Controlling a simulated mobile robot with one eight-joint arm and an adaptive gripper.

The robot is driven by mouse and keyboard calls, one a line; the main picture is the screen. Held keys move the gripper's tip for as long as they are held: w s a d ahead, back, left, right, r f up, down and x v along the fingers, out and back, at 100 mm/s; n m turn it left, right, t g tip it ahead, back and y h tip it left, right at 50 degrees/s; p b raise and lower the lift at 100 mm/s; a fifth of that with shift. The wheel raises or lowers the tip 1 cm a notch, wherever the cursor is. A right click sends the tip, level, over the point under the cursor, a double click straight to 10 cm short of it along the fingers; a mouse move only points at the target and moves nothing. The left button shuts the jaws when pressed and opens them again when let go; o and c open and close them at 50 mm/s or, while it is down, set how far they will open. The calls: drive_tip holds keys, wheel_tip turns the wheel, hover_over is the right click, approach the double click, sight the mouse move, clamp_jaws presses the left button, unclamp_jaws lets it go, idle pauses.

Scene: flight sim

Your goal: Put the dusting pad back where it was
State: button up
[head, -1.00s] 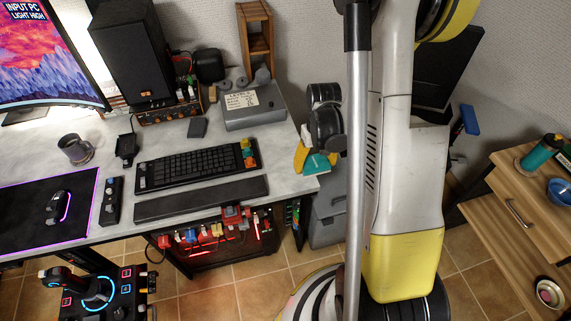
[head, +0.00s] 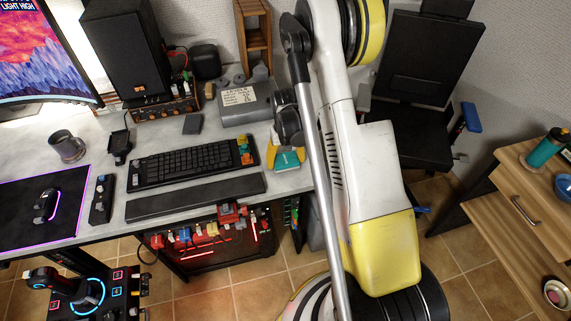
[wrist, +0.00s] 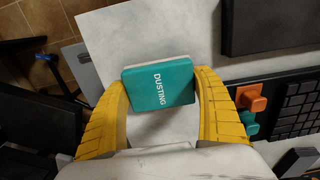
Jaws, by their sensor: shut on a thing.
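The dusting pad (wrist: 160,88) is a teal block with a white layer and the word DUSTING on it. In the wrist view it sits between the two yellow fingers of my gripper (wrist: 160,100), which are shut on it. In the head view the teal pad (head: 288,161) shows at the right end of the desk (head: 292,185), beside a yellow finger of my gripper (head: 275,158). My arm hides part of the gripper there. I cannot tell whether the pad touches the desk surface.
A black keyboard (head: 190,163) and wrist rest (head: 195,197) lie left of the pad. A grey box (head: 245,104) stands behind it. A black chair (head: 425,75) and a wooden drawer unit (head: 535,205) are to the right. Bare desk lies around the pad.

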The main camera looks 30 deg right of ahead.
drive_tip(key=shift+f, duration=0.35)
drive_tip(key=shift+f, duration=0.15)
drive_tip(key=o, duration=1.2)
drive_tip(key=shift+c, duration=0.2)
drive_tip(key=shift+r, duration=0.2)
